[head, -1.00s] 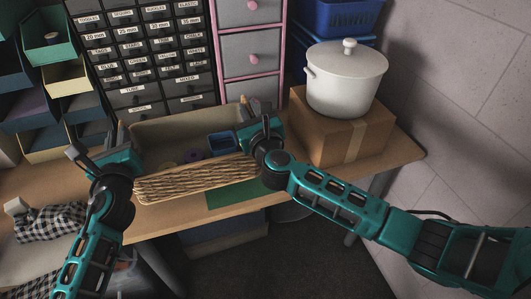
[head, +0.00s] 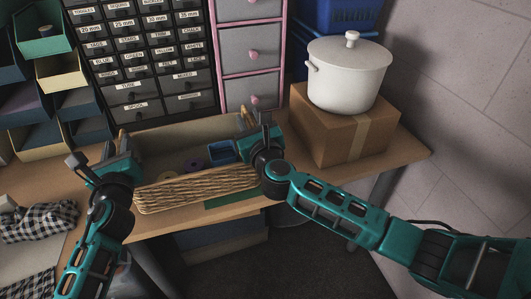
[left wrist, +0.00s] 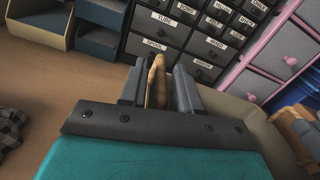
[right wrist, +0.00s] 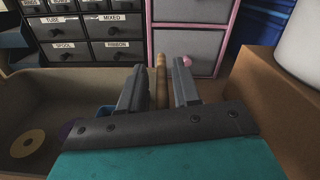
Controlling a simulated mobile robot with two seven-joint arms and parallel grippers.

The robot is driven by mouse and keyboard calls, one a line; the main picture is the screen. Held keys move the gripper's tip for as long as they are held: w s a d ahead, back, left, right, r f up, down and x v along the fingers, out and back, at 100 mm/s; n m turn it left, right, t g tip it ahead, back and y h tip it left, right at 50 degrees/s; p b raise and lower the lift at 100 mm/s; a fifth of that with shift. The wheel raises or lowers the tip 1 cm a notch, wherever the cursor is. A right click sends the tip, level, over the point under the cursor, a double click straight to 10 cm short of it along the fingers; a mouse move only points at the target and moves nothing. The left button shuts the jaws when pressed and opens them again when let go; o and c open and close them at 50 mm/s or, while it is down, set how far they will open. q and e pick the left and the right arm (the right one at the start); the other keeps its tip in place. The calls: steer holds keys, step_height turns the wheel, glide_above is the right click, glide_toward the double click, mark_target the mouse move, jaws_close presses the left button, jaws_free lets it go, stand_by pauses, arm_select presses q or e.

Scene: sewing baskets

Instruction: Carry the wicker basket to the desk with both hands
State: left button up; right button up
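The wicker basket (head: 195,190), a long woven tray with a pale lining and wooden end handles, sits at the desk's (head: 170,222) front edge, looking level. My left gripper (head: 124,146) is at its left end. In the left wrist view the left handle (left wrist: 157,82) stands between slightly parted fingers. My right gripper (head: 247,122) is at the right end. In the right wrist view the right handle (right wrist: 161,82) stands between the fingers with narrow gaps beside it. The basket's underside is hidden.
Spools and a small blue box (head: 221,152) lie inside the basket. A cardboard box (head: 335,135) with a white pot (head: 345,80) stands close to the right. A labelled drawer cabinet (head: 150,60) is behind. Checked cloth (head: 40,222) lies at the left.

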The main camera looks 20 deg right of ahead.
arm_select(q)
steer(key=shift+o, duration=0.7)
arm_select(e)
steer(key=shift+o, duration=0.7)
steer(key=shift+s, duration=0.6)
arm_select(q)
steer(key=s, duration=1.2)
arm_select(e)
steer(key=s, duration=1)
steer(key=shift+s, duration=0.4)
